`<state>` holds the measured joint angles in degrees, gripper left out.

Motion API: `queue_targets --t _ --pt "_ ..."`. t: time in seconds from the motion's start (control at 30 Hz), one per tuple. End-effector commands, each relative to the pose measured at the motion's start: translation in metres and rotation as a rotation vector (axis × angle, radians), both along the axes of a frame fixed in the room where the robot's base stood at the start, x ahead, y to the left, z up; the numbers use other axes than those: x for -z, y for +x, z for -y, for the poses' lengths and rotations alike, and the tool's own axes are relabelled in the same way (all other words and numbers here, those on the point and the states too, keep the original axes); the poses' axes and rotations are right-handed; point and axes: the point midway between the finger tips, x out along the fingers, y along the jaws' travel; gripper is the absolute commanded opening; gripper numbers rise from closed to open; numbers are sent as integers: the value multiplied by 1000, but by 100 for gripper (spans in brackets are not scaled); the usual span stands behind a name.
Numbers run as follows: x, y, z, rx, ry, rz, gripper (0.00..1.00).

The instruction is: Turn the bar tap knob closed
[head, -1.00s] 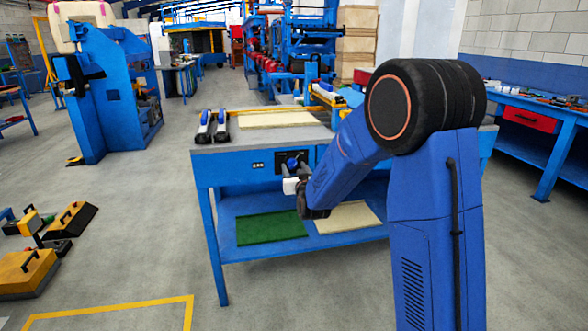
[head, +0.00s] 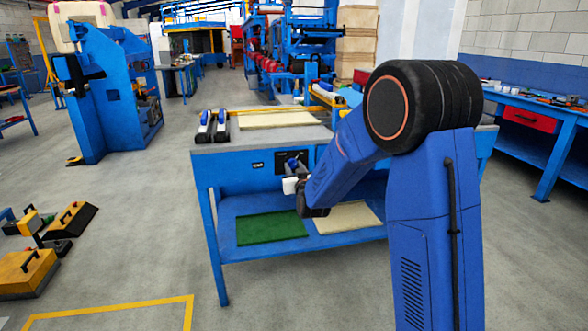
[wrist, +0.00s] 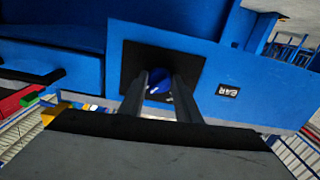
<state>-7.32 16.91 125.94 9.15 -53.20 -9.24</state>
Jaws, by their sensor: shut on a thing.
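The blue bar tap knob (wrist: 158,88) sits on a black square plate (wrist: 190,63) on the blue front panel of the workbench. My gripper (wrist: 166,82) is shut on the knob, with one dark finger on each side of it. In the head view the knob (head: 293,163) is small and partly hidden by my gripper (head: 292,175), which reaches the bench front from the right. A small dark label reading BAR (wrist: 228,90) is beside the plate. The exact angle of the knob is hard to tell.
Two blue-and-black clamps (head: 212,126) and a pale panel (head: 275,119) lie on the bench top. A green sheet (head: 271,227) lies on the lower shelf (head: 235,207). Toolboxes (head: 25,272) stand on the floor at left. Floor before the bench is clear.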

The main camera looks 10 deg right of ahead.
Motion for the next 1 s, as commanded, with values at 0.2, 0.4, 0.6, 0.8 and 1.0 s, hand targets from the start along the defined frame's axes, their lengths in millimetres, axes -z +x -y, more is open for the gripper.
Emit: queue_targets --t 0.2,0.4,0.6,0.8,1.0 --pt "0 0 0 0 -144 0 8" --pt "0 0 1 0 -328 0 8" --pt "0 0 1 0 -519 -1 8" --pt "0 0 1 0 -709 -1 8" --pt "0 0 1 -1 -899 -1 8"
